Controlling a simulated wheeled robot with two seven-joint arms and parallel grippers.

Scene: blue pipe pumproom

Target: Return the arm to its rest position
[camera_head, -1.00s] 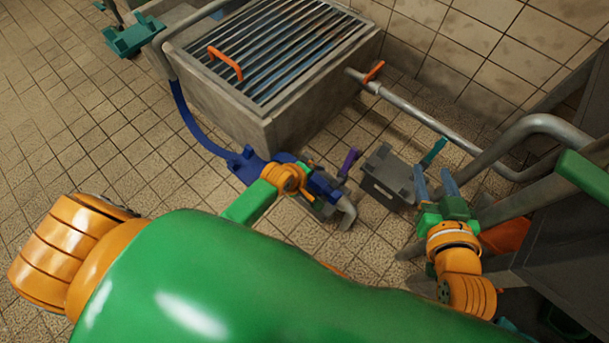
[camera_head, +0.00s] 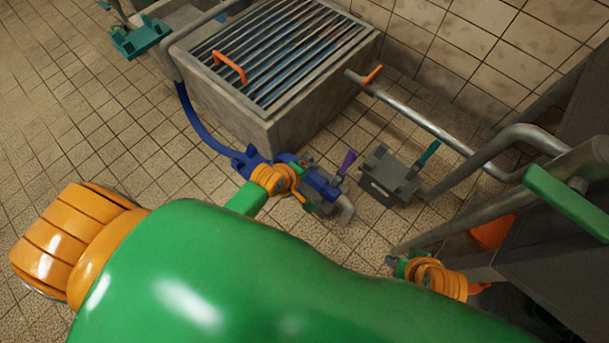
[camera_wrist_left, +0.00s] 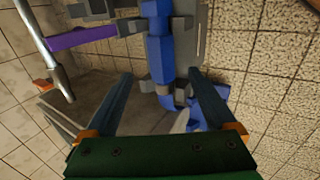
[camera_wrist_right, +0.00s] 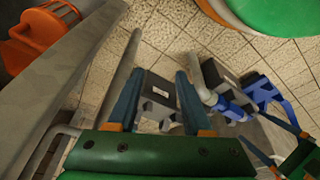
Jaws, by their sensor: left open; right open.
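My left gripper (camera_wrist_left: 160,82) is open in the left wrist view, with blue pipework (camera_wrist_left: 160,50) beyond and between its dark fingers. In the head view its orange wrist (camera_head: 275,178) is beside the blue pipe fittings; its fingers are hard to separate from them, and I cannot tell whether they touch. My right gripper (camera_wrist_right: 158,80) is open and empty in the right wrist view, pointing toward a grey box (camera_wrist_right: 158,98). In the head view my right wrist (camera_head: 437,278) is at the lower right, below the grey pipes, its fingers mostly hidden.
A concrete basin with a slatted grate (camera_head: 275,50) stands at the back. A grey box with a teal lever (camera_head: 385,180) sits on the tiled floor (camera_head: 100,120). A purple lever (camera_head: 347,160) stands by the blue fittings. Grey pipes (camera_head: 440,130) and a dark cabinet (camera_head: 560,240) crowd the right.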

